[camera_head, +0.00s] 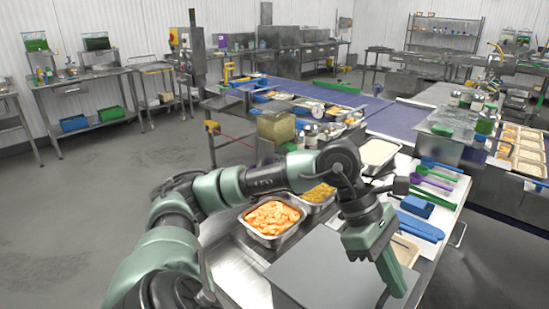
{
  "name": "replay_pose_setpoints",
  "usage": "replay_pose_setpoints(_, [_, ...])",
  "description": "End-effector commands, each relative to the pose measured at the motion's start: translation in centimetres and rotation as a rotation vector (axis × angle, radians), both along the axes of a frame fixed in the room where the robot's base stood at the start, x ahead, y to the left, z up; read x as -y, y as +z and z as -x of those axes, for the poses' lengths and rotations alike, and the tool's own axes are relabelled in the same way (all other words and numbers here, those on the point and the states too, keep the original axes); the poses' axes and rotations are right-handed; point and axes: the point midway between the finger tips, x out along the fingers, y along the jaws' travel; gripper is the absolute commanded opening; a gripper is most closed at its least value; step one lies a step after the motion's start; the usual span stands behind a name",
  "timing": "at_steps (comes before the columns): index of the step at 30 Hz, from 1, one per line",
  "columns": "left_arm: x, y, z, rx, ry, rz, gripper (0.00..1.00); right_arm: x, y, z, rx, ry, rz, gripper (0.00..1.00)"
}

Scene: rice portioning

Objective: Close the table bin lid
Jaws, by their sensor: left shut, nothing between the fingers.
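A flat grey panel (318,268), which looks like the table bin lid, lies level at the near edge of the steel table. No gap or bin opening shows around it, and its near part is cut off by the picture's bottom edge. My left arm reaches in from the left, and my left gripper (393,278) points down over the panel's right side. Its fingers are shut with nothing between them. I cannot tell whether the fingertips touch the panel. My right gripper is not in view.
A steel tray of orange food (272,218) sits left of the panel, with a yellowish tray (318,192) behind it. A white-filled tray (378,153) stands further back. Blue, green and purple utensils lie on a white board (448,192) at the right. A blue conveyor (395,118) runs behind.

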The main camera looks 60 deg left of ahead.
Motion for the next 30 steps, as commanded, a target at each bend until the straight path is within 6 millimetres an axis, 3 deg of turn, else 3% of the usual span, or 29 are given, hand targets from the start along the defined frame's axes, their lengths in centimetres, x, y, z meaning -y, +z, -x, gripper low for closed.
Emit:
replay_pose_setpoints(24, [0.1,-0.5,0.0,0.0,0.0,0.001,0.0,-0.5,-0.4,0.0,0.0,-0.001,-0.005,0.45])
replay_pose_setpoints(30, [-0.3,1.5,0.0,0.002,0.003,0.0,0.0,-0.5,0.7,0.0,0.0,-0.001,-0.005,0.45])
